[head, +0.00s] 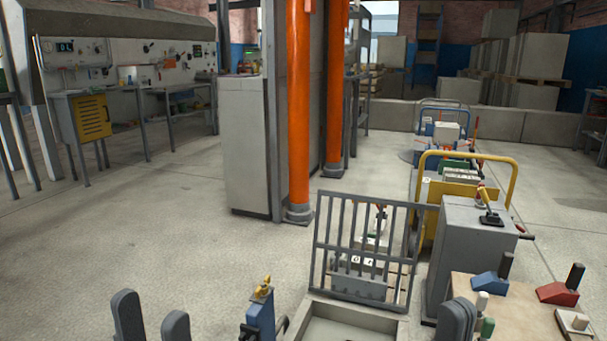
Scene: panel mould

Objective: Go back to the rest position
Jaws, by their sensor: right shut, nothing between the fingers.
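My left gripper (152,322) shows at the bottom left edge of the head view as two dark rounded fingers with a clear gap between them, so it is open. Only bare floor shows between and around the fingers. My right gripper (456,321) shows at the bottom right as dark rounded fingertips close together. It is shut and empty, in front of the left edge of a light wooden board (530,318). The rest of both grippers is below the picture edge.
A grey tray (347,332) with a raised barred lid (365,250) stands between the grippers. A blue post (261,318) with brass fittings is left of it. Blue (490,285) and red (558,293) handled blocks sit on the board. A grey cabinet (470,245) stands behind. Floor at left is clear.

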